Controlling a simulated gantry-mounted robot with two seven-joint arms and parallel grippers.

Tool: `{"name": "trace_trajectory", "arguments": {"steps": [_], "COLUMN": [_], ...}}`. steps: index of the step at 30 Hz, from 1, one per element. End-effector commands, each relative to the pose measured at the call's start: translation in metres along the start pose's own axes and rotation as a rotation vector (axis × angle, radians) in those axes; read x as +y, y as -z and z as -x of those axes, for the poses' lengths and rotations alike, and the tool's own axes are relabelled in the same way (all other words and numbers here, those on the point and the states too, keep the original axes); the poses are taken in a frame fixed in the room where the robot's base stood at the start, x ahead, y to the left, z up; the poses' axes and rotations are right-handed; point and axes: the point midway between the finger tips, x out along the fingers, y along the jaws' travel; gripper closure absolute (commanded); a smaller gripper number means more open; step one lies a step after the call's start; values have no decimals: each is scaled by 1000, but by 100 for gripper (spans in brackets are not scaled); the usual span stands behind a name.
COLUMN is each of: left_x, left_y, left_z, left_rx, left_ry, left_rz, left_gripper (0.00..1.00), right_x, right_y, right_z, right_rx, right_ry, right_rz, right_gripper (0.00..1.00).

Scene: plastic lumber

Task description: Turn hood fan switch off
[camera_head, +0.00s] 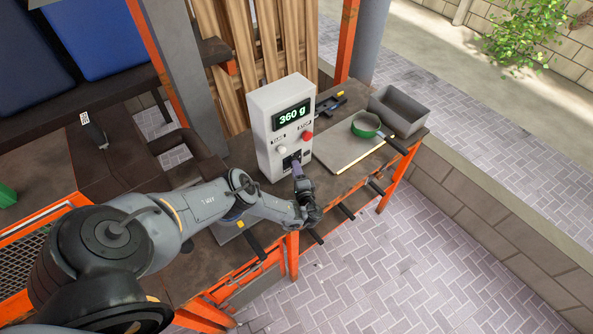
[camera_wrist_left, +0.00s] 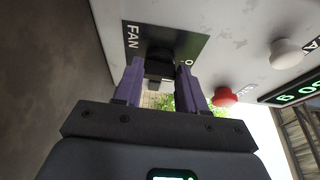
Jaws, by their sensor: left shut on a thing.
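A white control box (camera_head: 265,135) with a green "360 g" display stands on the workbench. Its fan switch, a black lever (camera_wrist_left: 160,68) on a dark plate marked "FAN", is low on the front face. My left gripper (camera_head: 294,164) reaches the lower front of the box from below. In the left wrist view, its two purple fingers (camera_wrist_left: 160,78) are on either side of the black lever, shut on it. In the head view the fingers mostly hide the lever. My right gripper is in neither view.
A white knob (camera_head: 282,149) and a red knob (camera_head: 307,136) sit just above the switch. Black handles stick out along the bench's front edge.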

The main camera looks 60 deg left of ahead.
Motion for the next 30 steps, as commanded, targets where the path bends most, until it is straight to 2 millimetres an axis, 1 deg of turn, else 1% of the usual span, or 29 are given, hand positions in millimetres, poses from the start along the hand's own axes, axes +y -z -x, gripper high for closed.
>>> {"name": "trace_trajectory", "arguments": {"steps": [6, 17, 18, 22, 30], "left_x": [0, -1, -1, 0, 0], "left_y": [0, 0, 0, 0, 0], "left_z": [0, 0, 0, 0, 0], "left_rx": [-3, -4, -4, -3, -2], "left_ry": [14, 15, 15, 14, 13], "left_rz": [33, 36, 36, 35, 32], "left_gripper": [90, 90, 55, 35, 34], "right_x": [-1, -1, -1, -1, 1], "right_y": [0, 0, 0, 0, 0], "right_z": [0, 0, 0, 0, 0], "right_rx": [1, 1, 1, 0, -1], "right_ry": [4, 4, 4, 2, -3], "right_rz": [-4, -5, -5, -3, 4], "right_gripper": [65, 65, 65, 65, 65]}}
